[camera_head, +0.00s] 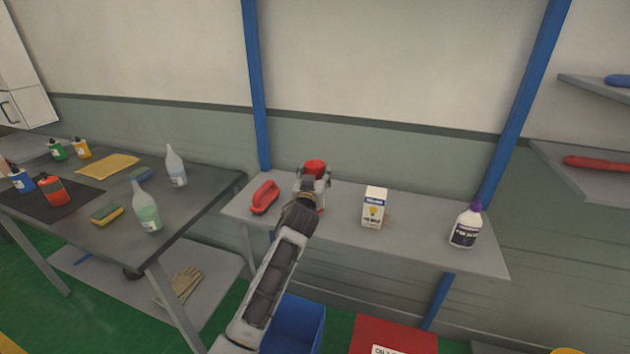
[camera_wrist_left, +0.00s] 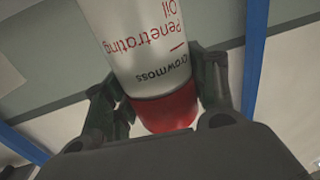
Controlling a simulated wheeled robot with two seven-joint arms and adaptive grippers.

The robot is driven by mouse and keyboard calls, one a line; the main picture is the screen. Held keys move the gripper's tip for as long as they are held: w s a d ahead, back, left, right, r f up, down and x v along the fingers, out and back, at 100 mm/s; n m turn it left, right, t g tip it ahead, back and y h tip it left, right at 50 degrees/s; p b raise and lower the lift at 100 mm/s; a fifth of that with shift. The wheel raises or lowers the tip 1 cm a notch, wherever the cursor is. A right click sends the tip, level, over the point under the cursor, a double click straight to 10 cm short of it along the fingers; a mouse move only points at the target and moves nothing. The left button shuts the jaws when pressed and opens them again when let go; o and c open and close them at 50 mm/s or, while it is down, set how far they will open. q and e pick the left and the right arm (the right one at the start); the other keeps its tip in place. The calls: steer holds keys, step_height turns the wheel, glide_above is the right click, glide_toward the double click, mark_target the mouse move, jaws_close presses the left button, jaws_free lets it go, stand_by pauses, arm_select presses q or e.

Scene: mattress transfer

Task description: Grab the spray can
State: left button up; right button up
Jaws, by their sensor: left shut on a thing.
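The spray can (camera_wrist_left: 140,45) is white with a red end and reads "Penetrating Oil" in the left wrist view. In the head view its red top (camera_head: 315,167) shows above my left gripper (camera_head: 313,184), over the grey wall shelf (camera_head: 420,245). My left gripper is shut on the can, with dark fingers on both sides near the red end. The gripper and arm hide much of the can in the head view. I cannot tell whether the can touches the shelf. My right gripper is in neither view.
A red handled object (camera_head: 265,197) sits close left of the can. A light-bulb box (camera_head: 375,207) and a purple-capped bottle (camera_head: 466,228) stand to the right. A cluttered dark table (camera_head: 95,228) is at left. Blue (camera_head: 303,325) and red (camera_head: 392,334) bins sit below.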

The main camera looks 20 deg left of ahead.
arm_select(q)
step_height(320, 180, up, 8)
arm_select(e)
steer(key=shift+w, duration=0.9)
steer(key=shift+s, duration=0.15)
